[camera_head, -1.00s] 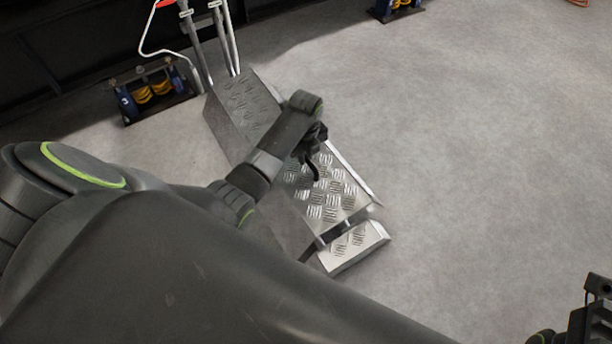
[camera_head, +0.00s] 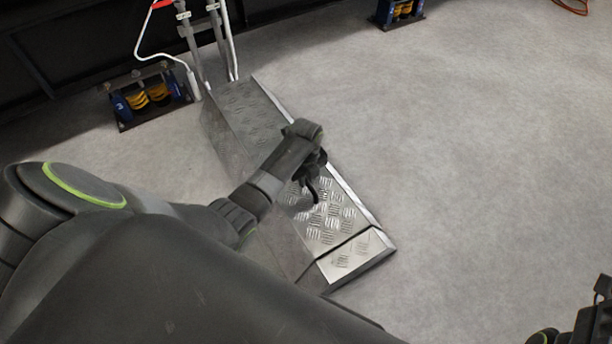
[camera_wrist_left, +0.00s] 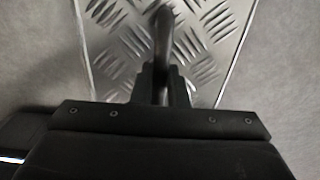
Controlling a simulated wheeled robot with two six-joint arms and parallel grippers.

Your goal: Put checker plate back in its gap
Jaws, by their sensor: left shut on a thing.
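The checker plate (camera_head: 333,213) is a silver tread-patterned piece in the line of a long metal cover on the floor. It looks about level with the cover section (camera_head: 242,105) behind it and the end piece (camera_head: 356,258) in front. A thin dark seam shows between plate and end piece. My left gripper (camera_head: 313,183) is over the plate, shut on its dark handle; in the left wrist view the handle (camera_wrist_left: 163,35) rises between the fingers. My arm hides the plate's far edge. My right gripper (camera_head: 592,322) is partly cut off at the lower right corner.
Grey pipes and a white hose (camera_head: 185,62) rise at the cover's far end. A blue and yellow spring mount (camera_head: 150,98) stands at the left, another (camera_head: 398,10) at the top. The floor (camera_head: 480,150) to the right is clear.

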